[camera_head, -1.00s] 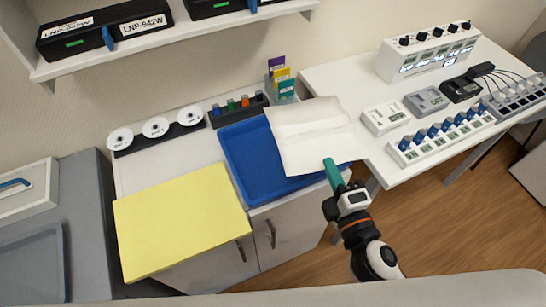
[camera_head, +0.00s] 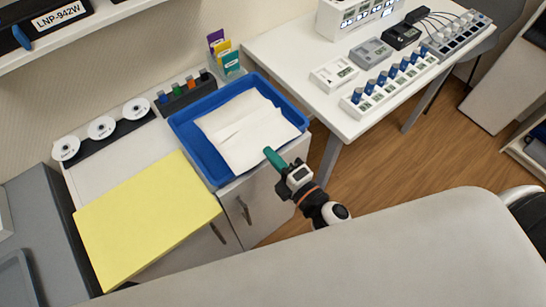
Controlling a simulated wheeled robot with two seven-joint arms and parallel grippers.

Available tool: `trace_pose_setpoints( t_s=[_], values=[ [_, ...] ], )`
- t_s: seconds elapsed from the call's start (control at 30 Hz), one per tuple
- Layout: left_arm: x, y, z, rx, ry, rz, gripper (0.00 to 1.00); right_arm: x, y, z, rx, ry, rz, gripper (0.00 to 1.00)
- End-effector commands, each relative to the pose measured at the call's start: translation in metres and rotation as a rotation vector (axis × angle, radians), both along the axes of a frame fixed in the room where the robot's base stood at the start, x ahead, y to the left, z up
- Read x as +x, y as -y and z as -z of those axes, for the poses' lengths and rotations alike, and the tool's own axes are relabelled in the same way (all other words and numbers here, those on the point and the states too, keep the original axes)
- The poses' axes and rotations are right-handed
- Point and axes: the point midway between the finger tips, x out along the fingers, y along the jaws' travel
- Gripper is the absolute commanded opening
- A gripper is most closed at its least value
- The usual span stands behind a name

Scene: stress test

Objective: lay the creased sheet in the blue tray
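The creased sheet (camera_head: 245,128), white with faint fold lines, lies over the inside of the blue tray (camera_head: 192,143). Its near edge comes close to the tray's near rim; whether it rests fully on the floor there I cannot tell. The far finger is hidden. My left gripper is not in view.
A yellow panel (camera_head: 145,220) lies left of the tray. Behind it are a disc rack (camera_head: 102,128), a dark holder (camera_head: 186,96) and a coloured card stand (camera_head: 226,58). A white table (camera_head: 290,50) with several devices stands to the right.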

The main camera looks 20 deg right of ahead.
Motion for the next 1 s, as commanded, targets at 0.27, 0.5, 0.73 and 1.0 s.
trace_pose_setpoints(
  t_s=[0.27,0.5,0.73,1.0],
  values=[
    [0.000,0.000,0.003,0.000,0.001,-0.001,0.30,0.000,0.000,0.002,0.000,0.000,0.000,0.00],
    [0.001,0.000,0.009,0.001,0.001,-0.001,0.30,0.000,0.000,0.010,0.001,0.001,0.000,0.00],
    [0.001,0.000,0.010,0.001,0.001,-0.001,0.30,0.000,0.000,0.010,0.000,0.001,0.000,0.09],
    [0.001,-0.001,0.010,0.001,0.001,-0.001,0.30,0.000,0.000,0.010,0.000,0.001,0.000,0.23]
  ],
)
